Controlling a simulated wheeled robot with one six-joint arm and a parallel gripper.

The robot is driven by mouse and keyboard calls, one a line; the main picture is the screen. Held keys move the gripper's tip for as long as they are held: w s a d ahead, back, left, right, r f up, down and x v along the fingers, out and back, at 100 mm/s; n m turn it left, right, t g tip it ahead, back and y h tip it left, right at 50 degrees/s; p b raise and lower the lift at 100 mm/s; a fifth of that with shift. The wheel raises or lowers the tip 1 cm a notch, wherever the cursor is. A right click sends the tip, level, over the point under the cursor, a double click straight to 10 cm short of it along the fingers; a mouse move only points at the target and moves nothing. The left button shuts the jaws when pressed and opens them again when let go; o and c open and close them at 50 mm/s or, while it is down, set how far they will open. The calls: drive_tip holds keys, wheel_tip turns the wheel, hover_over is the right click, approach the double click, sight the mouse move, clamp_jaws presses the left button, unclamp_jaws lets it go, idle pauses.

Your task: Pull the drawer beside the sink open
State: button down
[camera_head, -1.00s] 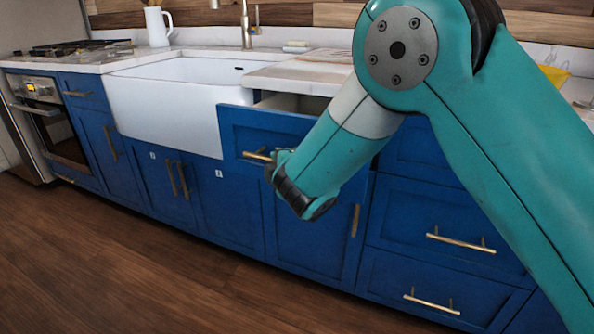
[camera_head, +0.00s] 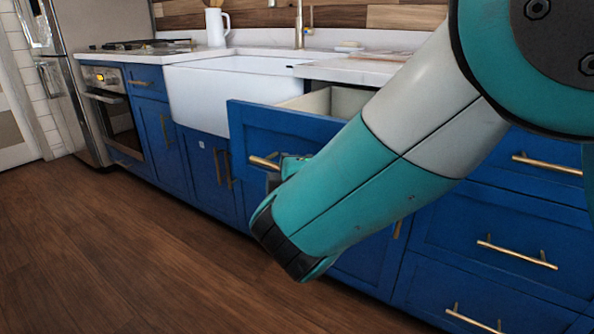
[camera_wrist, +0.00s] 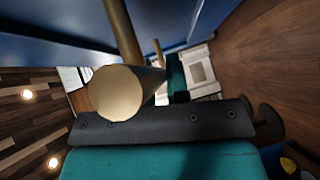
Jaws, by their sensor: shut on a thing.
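The blue drawer (camera_head: 290,131) beside the white sink (camera_head: 225,92) stands well out from the cabinet, and its pale inside (camera_head: 318,102) shows behind the front. My gripper (camera_head: 285,165) is shut on the drawer's brass handle (camera_head: 262,162). In the wrist view the handle (camera_wrist: 118,92) shows large, end-on, against the dark gripper edge (camera_wrist: 165,125). My arm hides the right part of the drawer front and of its handle in the head view.
Closed blue drawers with brass handles (camera_head: 517,252) stand at the right. An oven (camera_head: 112,115) and a fridge (camera_head: 75,70) are at the left. A white pitcher (camera_head: 217,27) stands on the counter. The wood floor (camera_head: 130,240) in front is clear.

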drive_tip(key=c, duration=1.1)
unclamp_jaws()
drive_tip(key=b+v, duration=0.6)
drive_tip(key=v, duration=1.1)
drive_tip(key=shift+s, duration=0.15)
drive_tip(key=shift+d, duration=0.15)
